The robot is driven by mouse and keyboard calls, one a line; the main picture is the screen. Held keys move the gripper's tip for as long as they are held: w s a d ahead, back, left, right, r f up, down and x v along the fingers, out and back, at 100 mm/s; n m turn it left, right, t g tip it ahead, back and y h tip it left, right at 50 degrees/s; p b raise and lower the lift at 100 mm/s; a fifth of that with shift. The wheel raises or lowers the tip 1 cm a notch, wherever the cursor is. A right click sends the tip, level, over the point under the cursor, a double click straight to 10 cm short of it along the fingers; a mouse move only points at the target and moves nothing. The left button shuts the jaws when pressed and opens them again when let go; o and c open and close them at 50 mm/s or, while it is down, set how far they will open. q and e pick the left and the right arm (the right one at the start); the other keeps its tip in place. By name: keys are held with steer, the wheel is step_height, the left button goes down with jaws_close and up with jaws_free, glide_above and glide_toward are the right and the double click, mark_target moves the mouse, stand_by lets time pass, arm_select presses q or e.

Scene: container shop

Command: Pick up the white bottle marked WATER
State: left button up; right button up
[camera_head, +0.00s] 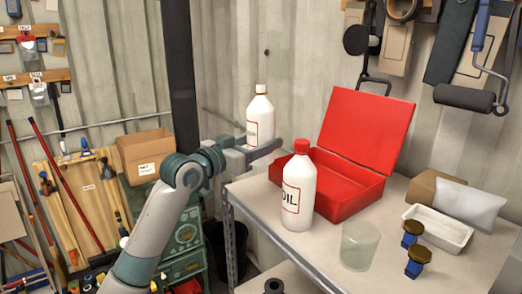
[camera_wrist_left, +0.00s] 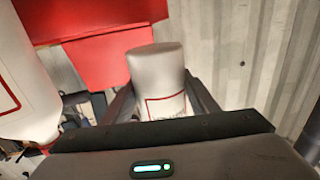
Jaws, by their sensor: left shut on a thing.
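A white bottle (camera_head: 260,118) with a white cap and a red-edged label stands upright in my left gripper (camera_head: 258,147), above the left edge of the table. I cannot read its label. It also shows in the left wrist view (camera_wrist_left: 157,75), between the two dark fingers of my left gripper (camera_wrist_left: 160,102). The gripper is shut on it and hides part of its lower body. A second white bottle (camera_head: 298,190), with a red cap and the word OIL, stands on the table to the right. My right gripper is not in view.
An open red box (camera_head: 345,204) stands behind the OIL bottle. A clear cup (camera_head: 359,246), dark-topped blue pieces (camera_head: 413,228), a white tray (camera_head: 438,240), and a pale bag (camera_head: 468,204) lie on the table (camera_head: 310,252). Green drawers (camera_head: 184,240) stand at left.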

arm_select(q)
steer(key=shift+r, duration=0.4)
stand_by(0.4)
